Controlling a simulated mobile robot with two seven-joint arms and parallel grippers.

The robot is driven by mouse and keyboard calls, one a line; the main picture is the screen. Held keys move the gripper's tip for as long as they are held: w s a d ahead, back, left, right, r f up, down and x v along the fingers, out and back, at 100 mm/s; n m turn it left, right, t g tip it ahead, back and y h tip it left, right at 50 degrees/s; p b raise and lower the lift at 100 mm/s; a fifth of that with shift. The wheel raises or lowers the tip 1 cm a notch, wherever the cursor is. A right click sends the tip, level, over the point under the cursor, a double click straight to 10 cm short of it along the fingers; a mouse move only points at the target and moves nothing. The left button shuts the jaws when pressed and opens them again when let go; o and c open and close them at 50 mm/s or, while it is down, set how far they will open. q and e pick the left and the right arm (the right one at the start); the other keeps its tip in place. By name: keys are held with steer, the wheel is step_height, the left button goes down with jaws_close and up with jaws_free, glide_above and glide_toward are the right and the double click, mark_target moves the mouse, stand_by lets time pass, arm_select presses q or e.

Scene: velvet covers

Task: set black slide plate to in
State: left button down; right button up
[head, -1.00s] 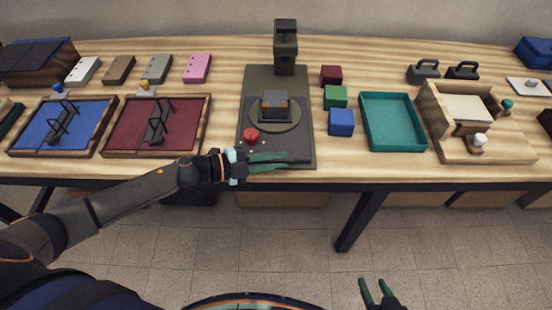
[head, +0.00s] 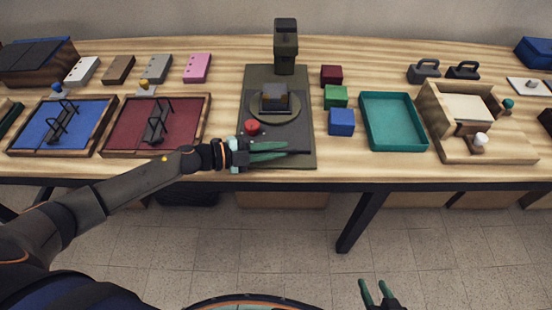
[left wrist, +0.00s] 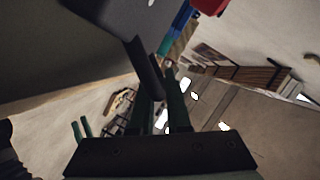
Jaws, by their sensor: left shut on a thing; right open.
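The black slide plate (head: 290,137) lies on the olive base of the machine at the middle of the table. It carries a red knob (head: 251,127) and a round disc with a dark block on it. My left gripper (head: 285,151) is at the plate's front edge, shut on a dark bar there. In the left wrist view the dark bar (left wrist: 146,68) runs between the fingers; the fingertips are partly hidden by it. My right gripper (head: 377,294) is open and empty, low in front of the table.
A dark upright column (head: 285,50) stands at the base's back. Red, green and blue cubes (head: 341,121) and a teal tray (head: 393,122) stand to the right. A maroon tray (head: 185,125) lies to the left. Bare table shows between them.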

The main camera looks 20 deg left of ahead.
mark_target(277, 137)
arm_select(q)
steer(key=w, duration=0.2)
steer(key=w+a+b, duration=0.1)
steer(key=w, duration=0.1)
steer(key=w+a+b, duration=0.1)
steer(key=w, duration=0.1)
steer(key=shift+w+f, duration=0.15)
steer(key=shift+w, duration=0.15)
steer(key=shift+w+a+b, duration=0.15)
steer(key=shift+w+b, duration=0.2)
steer(key=shift+w, duration=0.15)
steer(key=c, duration=0.9)
jaws_free()
steer(key=v, duration=1.2)
steer(key=shift+s+a+r, duration=0.15)
steer(key=shift+s+r, duration=0.05)
steer(key=shift+r, duration=0.1)
